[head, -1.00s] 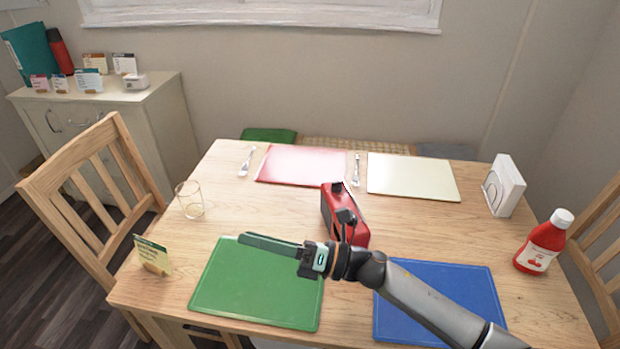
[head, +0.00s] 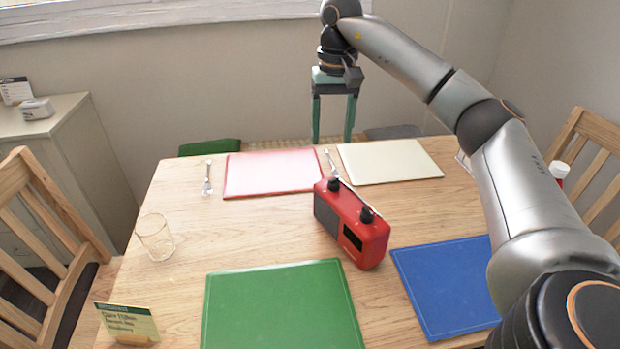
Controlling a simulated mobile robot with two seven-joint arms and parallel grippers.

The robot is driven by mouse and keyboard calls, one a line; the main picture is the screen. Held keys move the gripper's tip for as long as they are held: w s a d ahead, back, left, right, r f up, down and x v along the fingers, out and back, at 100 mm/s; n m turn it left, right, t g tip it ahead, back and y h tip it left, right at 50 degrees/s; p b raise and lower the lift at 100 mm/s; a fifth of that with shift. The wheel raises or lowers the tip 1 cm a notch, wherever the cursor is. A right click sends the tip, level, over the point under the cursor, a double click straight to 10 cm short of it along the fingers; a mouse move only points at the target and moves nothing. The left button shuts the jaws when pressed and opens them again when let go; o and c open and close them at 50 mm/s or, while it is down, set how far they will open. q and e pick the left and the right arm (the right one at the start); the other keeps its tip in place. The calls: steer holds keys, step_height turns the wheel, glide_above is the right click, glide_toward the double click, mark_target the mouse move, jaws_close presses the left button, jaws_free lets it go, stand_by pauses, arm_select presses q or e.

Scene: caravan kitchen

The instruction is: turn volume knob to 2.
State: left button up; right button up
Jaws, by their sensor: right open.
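A red radio (head: 352,222) stands on the wooden table, turned at an angle. Two black knobs sit on its top, a left knob (head: 334,184) and a right knob (head: 367,214). Any markings on them are too small to read, so I cannot tell which is for volume. My right gripper (head: 332,140) points down beyond the radio, near the far side of the table. Its two green fingers are apart with nothing between them, and it touches neither knob. My left gripper is not in view.
A green mat (head: 285,308), a blue mat (head: 447,285), a red mat (head: 272,172) and a cream mat (head: 390,161) lie around the radio. A glass (head: 155,237) and a card (head: 127,323) stand at the left. My right arm hides part of the table's right side.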

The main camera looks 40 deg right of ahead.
mark_target(335, 178)
steer(key=f, duration=0.3)
steer(key=f+b, duration=0.1)
steer(key=f, duration=0.3)
steer(key=d+f+b, duration=0.1)
steer(key=f, duration=0.2)
steer(key=shift+s+d+f, duration=0.1)
steer(key=shift+s+f, duration=0.05)
steer(key=shift+s, duration=0.1)
steer(key=shift+f+b, duration=0.3)
steer(key=shift+f, duration=0.4)
jaws_close()
